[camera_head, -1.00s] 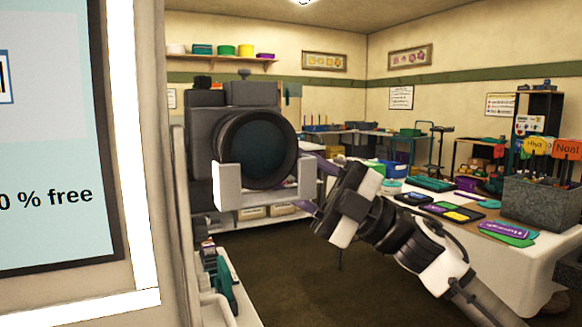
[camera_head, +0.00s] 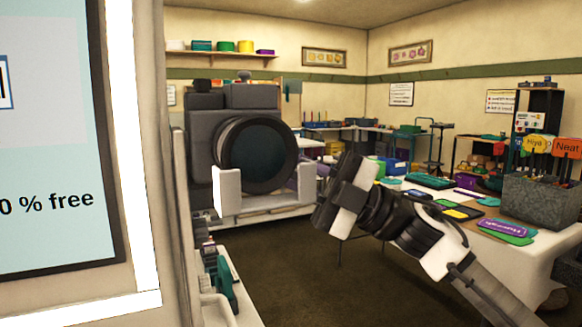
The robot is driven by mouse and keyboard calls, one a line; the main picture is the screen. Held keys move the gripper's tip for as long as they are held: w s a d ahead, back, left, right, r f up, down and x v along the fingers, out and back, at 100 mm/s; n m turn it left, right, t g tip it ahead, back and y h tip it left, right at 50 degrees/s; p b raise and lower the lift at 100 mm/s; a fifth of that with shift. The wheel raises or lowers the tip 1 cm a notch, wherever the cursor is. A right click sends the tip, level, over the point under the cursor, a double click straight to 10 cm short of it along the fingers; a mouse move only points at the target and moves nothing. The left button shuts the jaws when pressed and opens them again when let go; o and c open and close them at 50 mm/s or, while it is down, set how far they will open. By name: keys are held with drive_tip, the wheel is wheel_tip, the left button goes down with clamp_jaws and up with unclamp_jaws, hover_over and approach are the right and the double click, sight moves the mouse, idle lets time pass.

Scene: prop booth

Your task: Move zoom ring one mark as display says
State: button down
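A grey camera (camera_head: 203,118) with a large dark round lens (camera_head: 258,156) stands left of centre. A white U-shaped bracket (camera_head: 262,205) sits around the lens's lower part. I cannot make out a zoom ring or its marks. A display (camera_head: 50,120) at the left edge is cut off; only "0 % free" is legible. My gripper (camera_head: 322,188) is just right of the lens and bracket, at the end of my black and white arm.
A white-covered table (camera_head: 520,262) with flat coloured items and a grey box of signs (camera_head: 540,200) stands at the right, behind my arm. The display's white frame (camera_head: 140,220) borders the near left. Dark open floor (camera_head: 300,285) lies below the camera.

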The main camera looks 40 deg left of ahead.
drive_tip(key=r+n+h+p, duration=0.1)
drive_tip(key=r+t+h+p, duration=0.1)
drive_tip(key=h+p, duration=0.1)
drive_tip(key=shift+w+d+n, duration=0.2)
drive_tip(key=shift+w+n, duration=0.15)
drive_tip(key=shift+n, duration=0.05)
drive_tip(key=c, duration=1.3)
unclamp_jaws()
drive_tip(key=v, duration=0.9)
drive_tip(key=b+v, duration=0.1)
drive_tip(key=v, duration=0.3)
drive_tip(key=shift+w+d+r, duration=0.2)
drive_tip(key=shift+w+d, duration=0.05)
drive_tip(key=shift+d, duration=0.15)
